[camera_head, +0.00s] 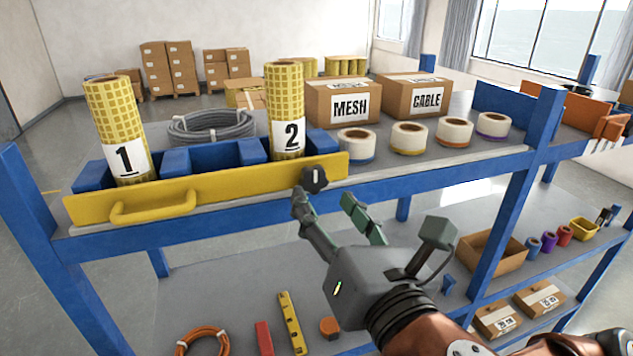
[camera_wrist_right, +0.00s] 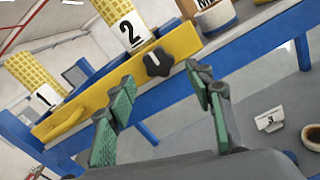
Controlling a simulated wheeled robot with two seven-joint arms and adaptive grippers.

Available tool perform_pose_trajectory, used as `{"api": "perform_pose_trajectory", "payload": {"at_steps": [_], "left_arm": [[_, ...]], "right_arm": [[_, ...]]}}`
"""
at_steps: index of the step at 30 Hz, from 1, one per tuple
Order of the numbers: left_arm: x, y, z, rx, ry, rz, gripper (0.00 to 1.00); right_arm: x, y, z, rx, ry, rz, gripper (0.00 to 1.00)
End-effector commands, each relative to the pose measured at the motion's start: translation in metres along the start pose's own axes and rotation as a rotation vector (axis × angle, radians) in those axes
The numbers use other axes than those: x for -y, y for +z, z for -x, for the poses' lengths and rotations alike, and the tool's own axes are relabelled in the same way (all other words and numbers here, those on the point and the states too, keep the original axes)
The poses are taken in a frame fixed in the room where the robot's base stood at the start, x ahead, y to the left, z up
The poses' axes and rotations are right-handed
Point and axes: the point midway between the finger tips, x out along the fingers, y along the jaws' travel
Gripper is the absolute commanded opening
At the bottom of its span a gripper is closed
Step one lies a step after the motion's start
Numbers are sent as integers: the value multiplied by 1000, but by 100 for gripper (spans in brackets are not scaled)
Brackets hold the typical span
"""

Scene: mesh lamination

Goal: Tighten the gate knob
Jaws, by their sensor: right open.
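The yellow gate (camera_head: 235,185) runs along the front edge of the upper shelf, with a yellow handle (camera_head: 153,207) at its left. The black gate knob (camera_head: 315,179) with a white mark sits at the gate's right end. In the right wrist view the knob (camera_wrist_right: 158,62) lies ahead of and between the fingers. My right gripper (camera_head: 335,200) is open and empty, just below and in front of the knob; it also shows in the right wrist view (camera_wrist_right: 160,100). Touch between a fingertip and the knob cannot be told. My left gripper is not in view.
Mesh rolls marked 1 (camera_head: 122,130) and 2 (camera_head: 285,110) stand upright in the blue rack (camera_head: 215,157) behind the gate. Tape rolls (camera_head: 408,137) and MESH and CABLE boxes (camera_head: 415,97) sit to the right. A blue post (camera_head: 520,160) stands right of my gripper.

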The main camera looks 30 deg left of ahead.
Motion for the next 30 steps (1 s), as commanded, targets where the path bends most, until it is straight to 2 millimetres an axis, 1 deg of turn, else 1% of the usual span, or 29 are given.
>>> {"api": "perform_pose_trajectory", "payload": {"at_steps": [1,3,6,9,13,20,30], "left_arm": [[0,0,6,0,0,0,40],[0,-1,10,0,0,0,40],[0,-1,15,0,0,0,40],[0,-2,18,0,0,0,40],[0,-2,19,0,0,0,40],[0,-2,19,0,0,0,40],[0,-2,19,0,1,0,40]], "right_arm": [[0,2,-10,-4,-2,-3,48],[-1,2,-21,-3,-1,-4,48],[0,2,-34,-2,-1,-3,48],[0,1,-43,-1,0,-3,48],[0,1,-48,0,0,-2,48],[0,0,-49,0,0,-2,48],[0,0,-49,0,0,-2,25]]}}
